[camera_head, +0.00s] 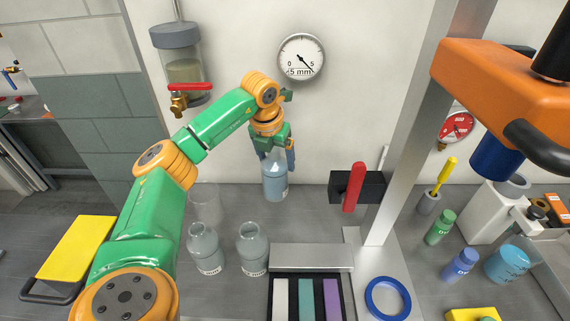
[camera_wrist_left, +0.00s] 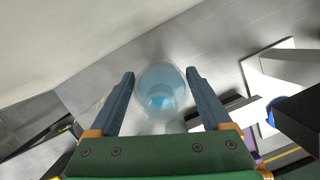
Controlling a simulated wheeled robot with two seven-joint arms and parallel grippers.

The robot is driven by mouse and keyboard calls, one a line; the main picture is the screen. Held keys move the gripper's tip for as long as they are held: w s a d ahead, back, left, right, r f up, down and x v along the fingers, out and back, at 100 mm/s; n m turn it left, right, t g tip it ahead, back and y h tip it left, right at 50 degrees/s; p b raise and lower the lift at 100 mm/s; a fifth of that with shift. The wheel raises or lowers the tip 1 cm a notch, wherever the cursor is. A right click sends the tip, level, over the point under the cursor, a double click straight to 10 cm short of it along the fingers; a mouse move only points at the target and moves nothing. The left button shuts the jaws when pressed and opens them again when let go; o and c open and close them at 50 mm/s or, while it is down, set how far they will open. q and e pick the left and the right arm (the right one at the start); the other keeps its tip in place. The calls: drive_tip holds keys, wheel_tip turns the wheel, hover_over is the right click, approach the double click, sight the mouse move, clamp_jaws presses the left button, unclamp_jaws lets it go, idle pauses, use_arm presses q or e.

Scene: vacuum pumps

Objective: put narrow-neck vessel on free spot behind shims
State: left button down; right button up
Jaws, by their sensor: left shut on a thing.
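My left gripper (camera_head: 277,150) is shut on a clear bottle with pale blue liquid, the narrow-neck vessel (camera_head: 274,185). It is upright near the back wall, behind and slightly left of the shims case. I cannot tell whether its base touches the bench. In the left wrist view the vessel (camera_wrist_left: 160,92) sits between the two fingers of the gripper (camera_wrist_left: 160,80). The shims, white, teal (camera_head: 306,299) and purple strips, lie in a dark case with a raised grey lid (camera_head: 311,258). My right gripper is not in view.
Two grey-clear bottles (camera_head: 206,250) (camera_head: 253,250) stand left of the shims case, with a clear beaker (camera_head: 205,203) behind them. A metal post (camera_head: 405,130) and a black block with a red handle (camera_head: 354,187) stand right. A blue ring (camera_head: 388,298) lies in front.

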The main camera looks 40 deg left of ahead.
sight(276, 179)
use_arm(q)
drive_tip(key=shift+s+r, duration=0.2)
drive_tip(key=shift+s, duration=0.1)
drive_tip(key=shift+r, duration=0.1)
drive_tip(key=b+x, duration=0.2)
drive_tip(key=x, duration=0.1)
drive_tip(key=s+b+x, duration=0.1)
drive_tip(key=x, duration=0.1)
drive_tip(key=shift+d, duration=0.25)
drive_tip(key=shift+f, duration=0.25)
drive_tip(key=shift+f+b, duration=0.65)
drive_tip(key=shift+f, duration=0.1)
drive_tip(key=shift+f, duration=0.2)
